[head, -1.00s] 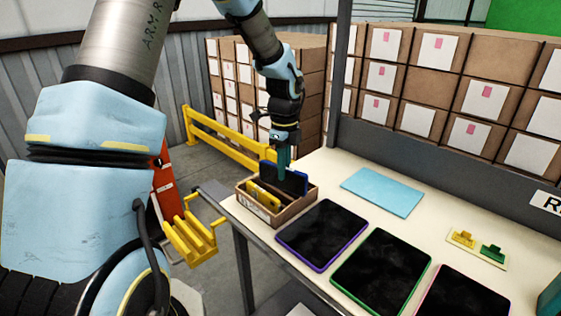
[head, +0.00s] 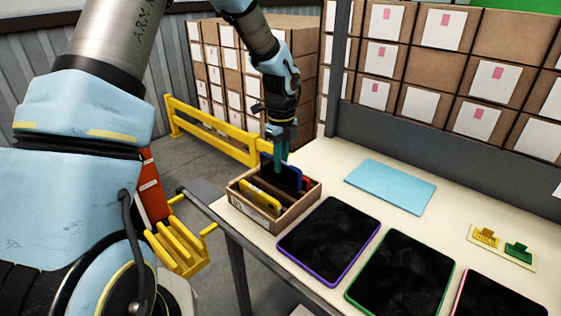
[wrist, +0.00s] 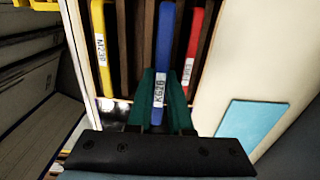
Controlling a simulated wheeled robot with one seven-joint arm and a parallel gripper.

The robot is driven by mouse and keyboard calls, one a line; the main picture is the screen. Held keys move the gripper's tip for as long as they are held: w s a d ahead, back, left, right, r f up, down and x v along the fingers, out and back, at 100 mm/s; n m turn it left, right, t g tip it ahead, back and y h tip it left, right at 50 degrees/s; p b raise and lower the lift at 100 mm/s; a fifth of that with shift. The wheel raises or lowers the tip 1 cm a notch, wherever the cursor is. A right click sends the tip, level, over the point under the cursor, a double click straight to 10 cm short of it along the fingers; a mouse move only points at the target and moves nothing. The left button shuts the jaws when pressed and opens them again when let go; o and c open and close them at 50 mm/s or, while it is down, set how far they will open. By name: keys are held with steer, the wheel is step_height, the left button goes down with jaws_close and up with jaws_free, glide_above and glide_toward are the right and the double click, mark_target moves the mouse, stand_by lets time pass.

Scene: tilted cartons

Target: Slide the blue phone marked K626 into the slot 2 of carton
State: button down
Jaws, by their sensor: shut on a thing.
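The blue phone (wrist: 164,40), with a white label reading K626, is gripped between the green fingers of my gripper (wrist: 160,98). In the head view the blue phone (head: 285,175) stands upright at the back part of the tilted carton (head: 240,207), its lower part hidden by the carton. In the wrist view it lies between a yellow phone (wrist: 101,45) on the left and a red phone (wrist: 193,45) close on the right. Dark dividers (wrist: 122,40) show between yellow and blue. I cannot tell how deep the blue phone sits or read slot numbers.
Tablets with purple (head: 328,240) and green (head: 400,275) edges lie on the table right of the carton. A light blue sheet (head: 390,186) lies behind them. A small plate with yellow and green pieces (head: 502,247) is at the right. A yellow rail (head: 205,131) stands behind.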

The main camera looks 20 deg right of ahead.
mark_target(281, 181)
steer(key=shift+f+b, duration=1.15)
steer(key=shift+f, duration=1.3)
steer(key=shift+f, duration=0.25)
steer(key=c, duration=0.8)
jaws_free()
steer(key=shift+o, duration=0.2)
step_height(281, 181, up, 11)
steer(key=shift+f+b, duration=0.1)
steer(key=shift+b, duration=0.8)
